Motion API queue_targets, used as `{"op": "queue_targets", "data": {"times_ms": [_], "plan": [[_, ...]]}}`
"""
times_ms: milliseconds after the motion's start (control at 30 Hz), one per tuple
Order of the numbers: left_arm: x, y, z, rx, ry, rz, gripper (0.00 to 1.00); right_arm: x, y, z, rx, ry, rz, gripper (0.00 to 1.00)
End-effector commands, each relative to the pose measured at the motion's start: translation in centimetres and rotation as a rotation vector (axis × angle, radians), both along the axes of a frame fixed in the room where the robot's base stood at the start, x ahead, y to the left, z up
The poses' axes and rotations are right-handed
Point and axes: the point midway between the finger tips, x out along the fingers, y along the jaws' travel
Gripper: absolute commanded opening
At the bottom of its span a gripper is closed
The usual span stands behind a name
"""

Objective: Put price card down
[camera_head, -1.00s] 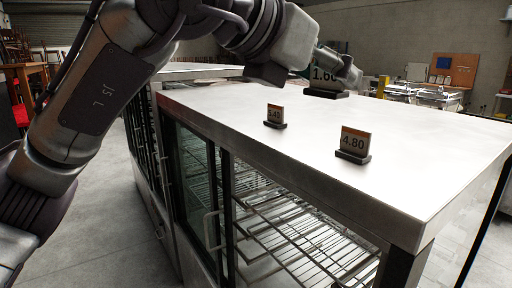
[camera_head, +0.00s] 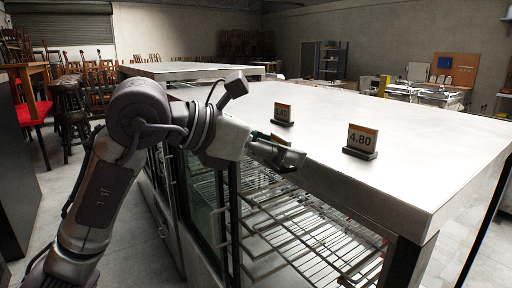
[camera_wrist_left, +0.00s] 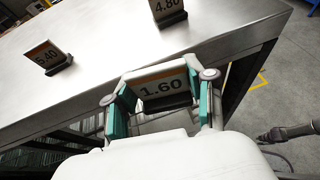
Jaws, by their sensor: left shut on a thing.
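My left gripper (camera_head: 284,154) is shut on the price card marked 1.60 (camera_wrist_left: 160,86), which shows between its green-lined fingers in the left wrist view. In the head view that card is mostly hidden by the gripper. The gripper is at the long edge of the steel cabinet top (camera_head: 420,150), and the card appears apart from the surface. A card marked 5.40 (camera_wrist_left: 46,55) and a card marked 4.80 (camera_head: 361,138) stand upright on the top. A dark arm-like part (camera_wrist_left: 285,132) at the right of the wrist view may be my right arm; its fingers are unclear.
Below the top is a glass-fronted cabinet with wire racks (camera_head: 300,225). Another steel-topped unit (camera_head: 190,70) stands behind. Stools and chairs (camera_head: 75,115) are at the left. The top's near right part is clear.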

Motion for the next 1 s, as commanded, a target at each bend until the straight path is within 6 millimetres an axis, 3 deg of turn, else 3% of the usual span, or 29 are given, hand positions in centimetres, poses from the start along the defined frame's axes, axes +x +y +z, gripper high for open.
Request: {"op": "queue_targets", "data": {"times_ms": [33, 267, 600, 800, 1000], "plan": [[0.4, 1.2, -2.3, -0.003, 0.013, -0.01, 0.2, -0.1, 0.1, 0.0, 0.002, 0.001, 0.0, 0.22], [0.9, 6.8, -10.9, 0.0, 0.01, -0.01, 0.2, -0.1, 0.4, 0.0, 0.005, 0.001, 0.001, 0.22], [-1.7, 14.7, -22.6, 0.002, 0.008, 0.085, 0.2, -0.2, 0.7, 0.0, 0.008, 0.003, 0.002, 0.22], [-4.7, 18.7, -28.2, 0.0, 0.009, 0.145, 0.2, -0.2, 0.6, 0.0, 0.007, 0.003, 0.002, 0.22], [-7.5, 21.5, -31.8, 0.001, 0.005, 0.179, 0.2, -0.2, 0.5, 0.0, 0.006, 0.003, 0.002, 0.22]]}}
